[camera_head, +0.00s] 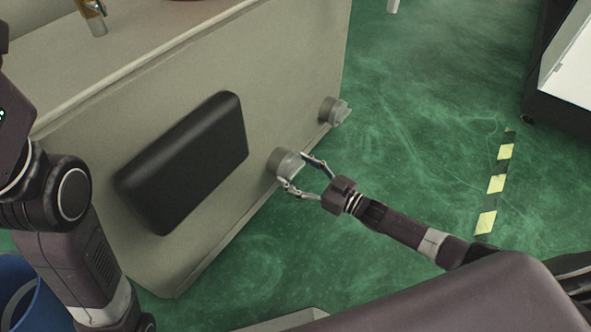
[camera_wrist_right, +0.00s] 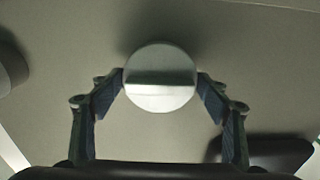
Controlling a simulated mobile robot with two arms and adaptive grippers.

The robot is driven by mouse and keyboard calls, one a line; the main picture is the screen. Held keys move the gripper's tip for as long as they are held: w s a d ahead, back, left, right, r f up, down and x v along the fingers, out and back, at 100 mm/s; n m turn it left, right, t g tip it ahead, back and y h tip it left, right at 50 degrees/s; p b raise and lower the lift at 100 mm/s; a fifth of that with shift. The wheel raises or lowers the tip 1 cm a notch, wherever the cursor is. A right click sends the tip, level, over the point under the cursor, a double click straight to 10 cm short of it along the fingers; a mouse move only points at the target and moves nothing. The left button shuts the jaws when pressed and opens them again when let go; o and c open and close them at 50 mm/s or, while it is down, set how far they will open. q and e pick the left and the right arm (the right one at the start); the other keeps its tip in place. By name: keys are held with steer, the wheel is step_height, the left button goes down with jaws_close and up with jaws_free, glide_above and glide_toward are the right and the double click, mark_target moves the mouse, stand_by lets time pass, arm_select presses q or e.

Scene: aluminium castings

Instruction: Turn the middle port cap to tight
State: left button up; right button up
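The port cap (camera_head: 284,162) that my right gripper is at is a round grey cap on the beige casting's side face (camera_head: 262,115). In the right wrist view this cap (camera_wrist_right: 160,85) shows as a bright disc with a line across it. My right gripper (camera_head: 296,171) has one finger on either side of the cap, and in the wrist view the fingertips (camera_wrist_right: 160,76) meet its edges with no clear gap. A second grey cap (camera_head: 333,111) sits farther along the face. My left arm stands at the left; its gripper is out of view.
A black padded block (camera_head: 190,165) sticks out of the same face, left of the gripped cap. A brass-coloured fitting (camera_head: 92,14) is on top. Green floor with yellow-black tape (camera_head: 496,183) lies open to the right. A blue bin (camera_head: 25,295) stands lower left.

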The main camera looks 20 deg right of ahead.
steer(key=shift+o, duration=0.3)
steer(key=shift+s, duration=0.1)
steer(key=v, duration=1.2)
steer(key=shift+f, duration=0.1)
